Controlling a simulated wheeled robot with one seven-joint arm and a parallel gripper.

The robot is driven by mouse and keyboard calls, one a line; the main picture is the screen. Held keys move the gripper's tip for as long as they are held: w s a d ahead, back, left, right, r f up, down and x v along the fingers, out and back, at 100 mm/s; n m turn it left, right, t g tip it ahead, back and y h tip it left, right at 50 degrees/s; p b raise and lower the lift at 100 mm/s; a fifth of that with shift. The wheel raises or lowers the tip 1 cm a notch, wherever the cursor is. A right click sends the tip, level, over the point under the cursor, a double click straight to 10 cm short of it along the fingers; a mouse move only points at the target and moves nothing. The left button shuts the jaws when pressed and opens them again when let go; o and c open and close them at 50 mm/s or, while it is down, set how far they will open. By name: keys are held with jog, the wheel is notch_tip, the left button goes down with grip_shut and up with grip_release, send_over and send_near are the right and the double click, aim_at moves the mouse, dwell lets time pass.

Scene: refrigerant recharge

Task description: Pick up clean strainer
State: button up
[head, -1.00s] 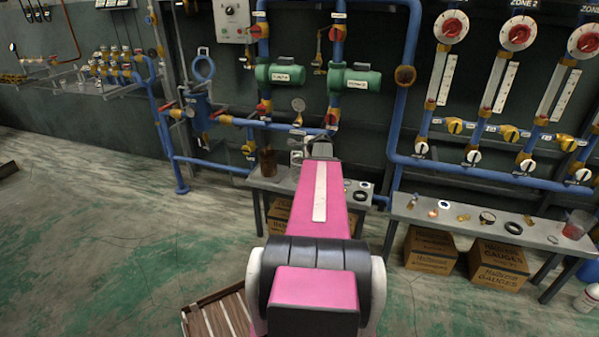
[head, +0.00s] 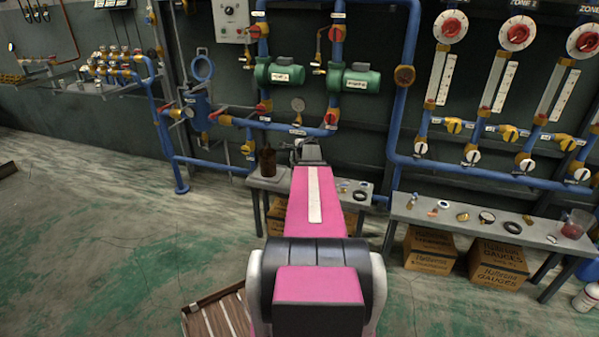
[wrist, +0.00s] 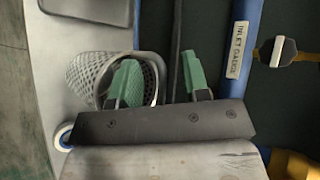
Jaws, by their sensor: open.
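A grey mesh strainer (wrist: 88,82) with a smooth rim shows in the wrist view, at the edge of the grey bench top (wrist: 60,35). My gripper (wrist: 160,76) is open, with green fingertips spread apart. The left finger overlaps the strainer's open rim; I cannot tell whether it is inside the rim or only in front of it. The right finger is clear of the strainer, over the dark background. Nothing is held. In the head view my arm hides most of the gripper, and I cannot make out the strainer there.
A brown container (head: 267,163) stands on the small bench (head: 258,183) left of my arm. A blue pipe (wrist: 243,35) labelled "INLET GAUGE" runs close to my gripper. Boxes sit under both benches.

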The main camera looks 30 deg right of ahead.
grip_shut()
dwell(0.3)
